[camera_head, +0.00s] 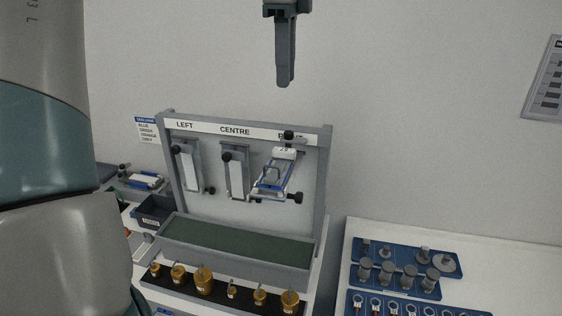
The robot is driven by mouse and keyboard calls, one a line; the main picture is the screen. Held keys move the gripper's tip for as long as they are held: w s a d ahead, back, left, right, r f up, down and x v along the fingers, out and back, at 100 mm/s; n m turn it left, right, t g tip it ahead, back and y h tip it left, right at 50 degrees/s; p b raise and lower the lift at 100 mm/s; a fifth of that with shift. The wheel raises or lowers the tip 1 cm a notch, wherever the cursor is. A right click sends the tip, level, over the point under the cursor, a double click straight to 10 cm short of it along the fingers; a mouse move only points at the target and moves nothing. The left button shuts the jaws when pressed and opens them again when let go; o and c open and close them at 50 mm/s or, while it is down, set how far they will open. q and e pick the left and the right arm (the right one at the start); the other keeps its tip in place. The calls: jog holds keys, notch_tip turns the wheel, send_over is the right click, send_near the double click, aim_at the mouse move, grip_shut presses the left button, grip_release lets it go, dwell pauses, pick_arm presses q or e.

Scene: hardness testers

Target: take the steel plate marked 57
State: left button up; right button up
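I cannot make out a steel plate marked 57 in this view. A grey rack (328,165) has places labelled LEFT, CENTRE and RIGHT. Pale plate-like pieces hang at LEFT (189,165) and CENTRE (236,172). At RIGHT hangs a blue-edged holder (274,177) with a small white numbered tag (284,153) whose digits I cannot read surely. My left gripper (285,84) points down at the top centre, above the rack and apart from it. It is seen nearly edge-on, so its opening does not show. My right gripper is out of view.
Several brass weights (204,281) stand on a black strip in front of the rack's green tray (235,243). A white table (500,262) at right holds blue trays with grey metal parts (424,254). My own arm fills the left edge.

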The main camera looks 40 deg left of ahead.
pick_arm(q)
jog(key=p, duration=0.3)
send_over(284, 149)
notch_tip(284, 149, down, 10)
jog(key=shift+d+f, duration=0.15)
jog(key=shift+f, duration=0.05)
jog(key=shift+d+f, duration=0.1)
jog(key=shift+f, duration=0.3)
jog(key=shift+p, duration=0.3)
jog(key=shift+s+f+p, duration=0.1)
jog(key=shift+f+p, duration=0.6)
jog(key=shift+p, duration=0.15)
notch_tip(284, 149, down, 3)
jog(key=shift+r+p, duration=0.1)
jog(key=shift+p, duration=0.75)
jog(key=shift+a+f, duration=0.2)
jog(key=shift+f, duration=0.3)
grip_shut()
